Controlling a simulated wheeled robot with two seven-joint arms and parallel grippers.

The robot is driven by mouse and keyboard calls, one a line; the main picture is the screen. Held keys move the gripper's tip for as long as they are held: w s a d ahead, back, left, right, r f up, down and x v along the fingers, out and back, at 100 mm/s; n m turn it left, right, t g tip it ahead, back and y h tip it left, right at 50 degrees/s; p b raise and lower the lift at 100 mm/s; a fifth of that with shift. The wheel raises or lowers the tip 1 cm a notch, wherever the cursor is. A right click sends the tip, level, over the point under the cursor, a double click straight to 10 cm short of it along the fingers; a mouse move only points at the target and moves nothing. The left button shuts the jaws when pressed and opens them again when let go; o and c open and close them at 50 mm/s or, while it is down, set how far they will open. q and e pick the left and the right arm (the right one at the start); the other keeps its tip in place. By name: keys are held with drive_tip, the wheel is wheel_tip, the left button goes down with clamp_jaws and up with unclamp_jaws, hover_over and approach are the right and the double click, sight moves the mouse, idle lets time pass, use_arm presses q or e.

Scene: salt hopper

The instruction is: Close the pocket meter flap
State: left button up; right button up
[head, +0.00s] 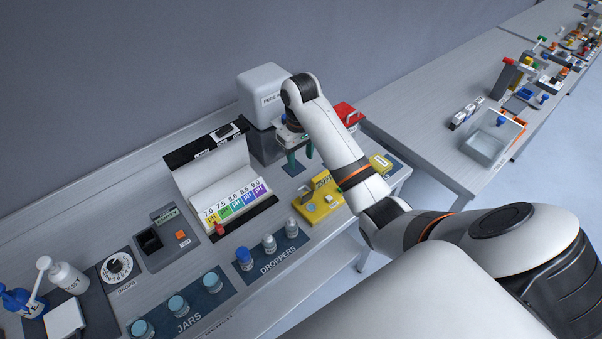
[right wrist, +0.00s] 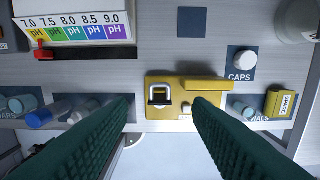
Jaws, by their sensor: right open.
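A yellow device (head: 318,206), apparently the pocket meter, stands on the bench near its front edge. A raised yellow plate with dark lettering on it (head: 322,183) may be its flap and looks upright. In the right wrist view the yellow device (right wrist: 168,92) shows a pale loop-shaped part at its left and a yellow bar along its top right. My right gripper (head: 298,167) has green fingers and is open and empty. In the right wrist view its fingertips (right wrist: 163,103) are apart, framing the yellow device. Contact cannot be told. My left gripper is not in view.
A pH colour chart (head: 235,198) with a red slider stands left of the yellow device. Droppers (head: 269,243) on a dark mat are in front. A white cap (right wrist: 245,61) and a small yellow box (right wrist: 279,103) are to the right. A grey device reading EMPTY (head: 167,217) stands farther left.

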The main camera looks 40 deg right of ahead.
sight(301, 187)
wheel_tip(301, 187, down, 4)
drive_tip(key=shift+s+a+r+b, duration=0.1)
drive_tip(key=shift+s+b, duration=0.05)
drive_tip(key=shift+b, duration=0.85)
wheel_tip(301, 187, down, 6)
drive_tip(key=shift+f+p, duration=0.1)
drive_tip(key=shift+p, duration=1)
drive_tip(key=shift+f, duration=0.45)
